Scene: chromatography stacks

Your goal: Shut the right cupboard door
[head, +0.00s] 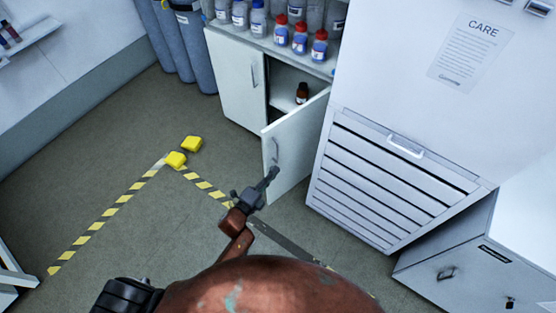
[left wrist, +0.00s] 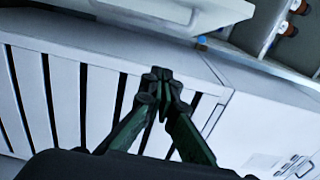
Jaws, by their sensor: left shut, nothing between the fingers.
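The right cupboard door (head: 297,148) stands open in the head view, swung out from the white cupboard. Its bar handle (head: 275,150) is on the face toward the left. Past the door, part of the inside shows, with a small brown bottle (head: 302,92) in it. The left cupboard door (head: 235,82) is closed. My left gripper (head: 273,173) is shut and empty, and its tips appear close to the door's free edge below the handle; I cannot tell whether they touch. In the left wrist view its fingers (left wrist: 160,80) are together with nothing between them. My right gripper is not in view.
A white unit with a slatted front (head: 385,185) stands right of the door. Several bottles (head: 281,30) stand on the counter above the cupboard. Grey cylinders (head: 185,45) stand to the left.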

